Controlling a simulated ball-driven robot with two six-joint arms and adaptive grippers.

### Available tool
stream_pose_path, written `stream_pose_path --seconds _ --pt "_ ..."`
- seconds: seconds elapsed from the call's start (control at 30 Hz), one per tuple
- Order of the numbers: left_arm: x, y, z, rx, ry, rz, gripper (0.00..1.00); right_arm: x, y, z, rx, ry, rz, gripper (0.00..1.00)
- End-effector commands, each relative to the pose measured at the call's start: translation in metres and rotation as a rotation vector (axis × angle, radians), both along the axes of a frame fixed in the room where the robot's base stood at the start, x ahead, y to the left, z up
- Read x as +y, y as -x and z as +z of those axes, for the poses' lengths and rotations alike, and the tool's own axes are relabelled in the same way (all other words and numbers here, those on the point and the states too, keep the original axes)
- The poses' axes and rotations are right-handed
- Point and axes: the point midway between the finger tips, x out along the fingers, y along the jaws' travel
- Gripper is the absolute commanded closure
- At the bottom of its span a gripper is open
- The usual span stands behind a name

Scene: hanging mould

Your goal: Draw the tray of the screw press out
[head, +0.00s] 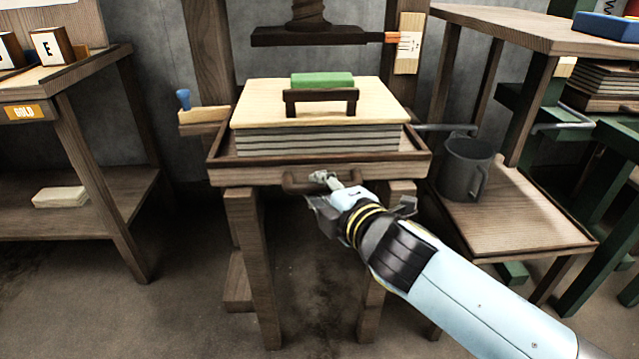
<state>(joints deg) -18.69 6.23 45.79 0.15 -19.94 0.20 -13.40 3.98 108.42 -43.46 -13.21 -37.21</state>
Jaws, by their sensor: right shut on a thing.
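The wooden tray (223,170) of the screw press sits on the press's wooden legs, with a brown handle (296,184) on its front. In it lies a stack of grey layers (310,140) under a pale board (255,108). A dark bracket handle and a green block (322,80) are on the board. The dark pressing plate (310,36) hangs from the screw above, with a gap between. My right gripper (325,181) is shut on the tray's handle, partly hiding it. My left gripper is not in view.
A grey mug (466,165) stands on a low wooden shelf (515,220) at the right. A wooden rack (70,150) with lettered blocks stands at the left. The floor in front of the press is clear apart from my arm.

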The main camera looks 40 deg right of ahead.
Motion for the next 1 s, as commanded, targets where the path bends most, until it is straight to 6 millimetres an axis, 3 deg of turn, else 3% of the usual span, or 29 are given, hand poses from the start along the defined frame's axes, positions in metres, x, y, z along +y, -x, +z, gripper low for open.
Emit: stream_pose_path --seconds 0.2,0.23,0.33,0.67,0.77,1.0 --pt "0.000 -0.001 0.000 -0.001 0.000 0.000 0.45 0.000 0.000 0.001 -0.003 -0.003 0.000 1.00" --pt "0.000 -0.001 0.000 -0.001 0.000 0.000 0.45 0.000 -0.001 0.001 -0.002 -0.002 0.000 0.85" --pt "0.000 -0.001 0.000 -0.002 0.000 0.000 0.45 0.000 0.000 0.001 -0.002 -0.002 0.000 0.73" --pt "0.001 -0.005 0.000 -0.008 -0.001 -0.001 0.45 0.001 0.004 0.001 0.000 -0.001 0.001 0.73" --pt "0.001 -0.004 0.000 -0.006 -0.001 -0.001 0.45 0.003 0.018 0.003 0.001 0.000 0.000 0.73" --pt "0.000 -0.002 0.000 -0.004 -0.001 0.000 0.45 0.011 0.071 0.013 0.003 -0.001 0.000 0.73"
